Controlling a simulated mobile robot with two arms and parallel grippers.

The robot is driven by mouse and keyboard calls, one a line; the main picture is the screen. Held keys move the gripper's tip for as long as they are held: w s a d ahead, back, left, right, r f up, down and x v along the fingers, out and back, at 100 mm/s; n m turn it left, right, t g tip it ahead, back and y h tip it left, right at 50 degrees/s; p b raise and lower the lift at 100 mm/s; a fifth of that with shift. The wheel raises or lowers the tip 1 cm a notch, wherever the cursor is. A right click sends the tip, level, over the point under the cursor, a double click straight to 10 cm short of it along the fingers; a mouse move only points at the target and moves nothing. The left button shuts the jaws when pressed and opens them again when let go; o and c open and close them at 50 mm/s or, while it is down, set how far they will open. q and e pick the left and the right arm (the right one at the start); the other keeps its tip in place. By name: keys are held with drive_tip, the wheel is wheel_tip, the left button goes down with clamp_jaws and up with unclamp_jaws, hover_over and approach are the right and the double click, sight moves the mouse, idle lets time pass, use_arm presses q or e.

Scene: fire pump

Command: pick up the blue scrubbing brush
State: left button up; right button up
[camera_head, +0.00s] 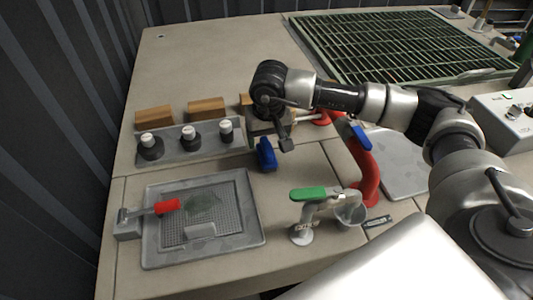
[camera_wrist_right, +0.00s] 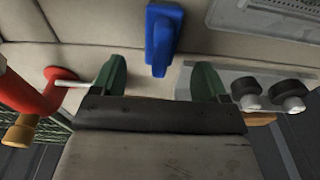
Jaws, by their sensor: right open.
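The blue scrubbing brush (camera_head: 266,155) lies on the beige counter, just right of the grey plate with several knobs. In the right wrist view the brush (camera_wrist_right: 162,38) shows beyond the fingertips, roughly centred between them. My right gripper (camera_head: 270,132) hangs just behind the brush in the head view, partly hidden by its own wrist. The brush is apart from both fingers. My left gripper is not in view.
The knob plate (camera_head: 210,148) and wooden blocks (camera_head: 155,116) stand left of the brush. A red pipe (camera_head: 367,172) and a green-handled tap (camera_head: 315,194) stand to the right. A grey tray (camera_head: 250,210) lies in front. A green grating (camera_head: 400,45) is at the back.

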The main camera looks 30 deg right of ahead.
sight(266, 144)
drive_tip(key=f, duration=0.3)
drive_tip(key=f+p, duration=0.1)
drive_tip(key=f, duration=0.1)
drive_tip(key=shift+w+f, duration=0.35)
drive_tip(key=c, duration=1.1)
drive_tip(key=shift+r, duration=0.1)
drive_tip(key=shift+r, duration=0.55)
wheel_tip(266, 144, up, 2)
drive_tip(key=shift+r+b, duration=0.25)
drive_tip(key=shift+b, duration=0.1)
drive_tip(key=s+d+r, duration=0.2)
drive_tip(key=s, duration=0.1)
drive_tip(key=s+d+r+b, duration=0.1)
drive_tip(key=s+d+r, duration=0.4)
drive_tip(key=s, duration=0.1)
drive_tip(key=shift+d+r, duration=0.2)
drive_tip(key=shift+d, duration=0.1)
